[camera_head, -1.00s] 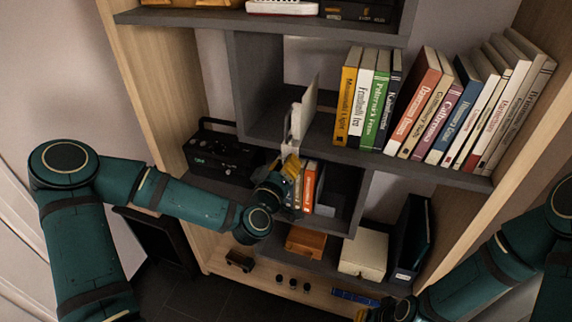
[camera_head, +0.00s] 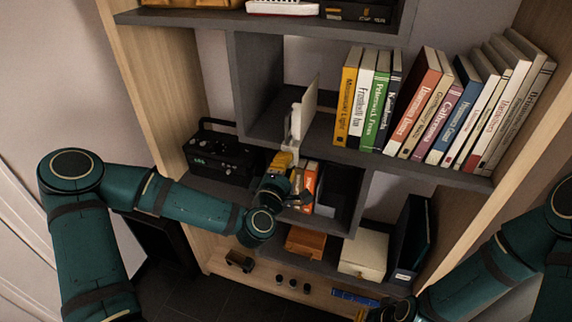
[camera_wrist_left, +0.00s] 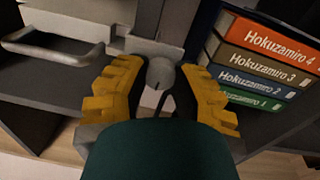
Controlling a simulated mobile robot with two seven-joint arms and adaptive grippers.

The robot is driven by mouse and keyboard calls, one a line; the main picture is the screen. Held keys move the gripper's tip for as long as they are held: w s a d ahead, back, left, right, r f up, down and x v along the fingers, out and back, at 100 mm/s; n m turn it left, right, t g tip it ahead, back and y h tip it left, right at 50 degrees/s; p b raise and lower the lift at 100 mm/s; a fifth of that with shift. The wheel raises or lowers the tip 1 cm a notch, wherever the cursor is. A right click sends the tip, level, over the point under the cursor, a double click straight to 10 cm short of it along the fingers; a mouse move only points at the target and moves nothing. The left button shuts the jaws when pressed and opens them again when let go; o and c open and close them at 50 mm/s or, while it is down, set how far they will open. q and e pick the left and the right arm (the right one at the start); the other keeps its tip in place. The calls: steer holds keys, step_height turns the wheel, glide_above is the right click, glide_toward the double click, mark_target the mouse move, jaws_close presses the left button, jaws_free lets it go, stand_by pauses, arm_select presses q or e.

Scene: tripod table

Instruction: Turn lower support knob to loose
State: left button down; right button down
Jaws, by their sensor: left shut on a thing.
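A pale upright panel (camera_head: 307,103) on a light support (camera_head: 294,132) stands at the edge of the shelf's middle compartment. In the left wrist view, a grey rounded knob (camera_wrist_left: 160,73) sits on the support bracket (camera_wrist_left: 147,46). My left gripper (camera_head: 285,160) is at the bottom of this support. In the left wrist view its yellow fingers (camera_wrist_left: 160,80) are on both sides of the knob and shut on it. The knob's lower part is hidden by the gripper. My right gripper (camera_head: 396,309) is partly visible at the bottom edge, too dark to read its fingers.
A black radio-like box (camera_head: 222,157) stands left of my left gripper. Coloured books (camera_wrist_left: 265,60) stand close on its right in the wrist view. More books (camera_head: 440,110) fill the shelf on the right. An orange box (camera_head: 305,241) and a cream box (camera_head: 364,254) lie below.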

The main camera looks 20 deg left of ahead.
arm_select(q)
steer(key=shift+n, duration=2.4)
steer(key=c, duration=0.7)
jaws_free()
steer(key=shift+w, duration=0.1)
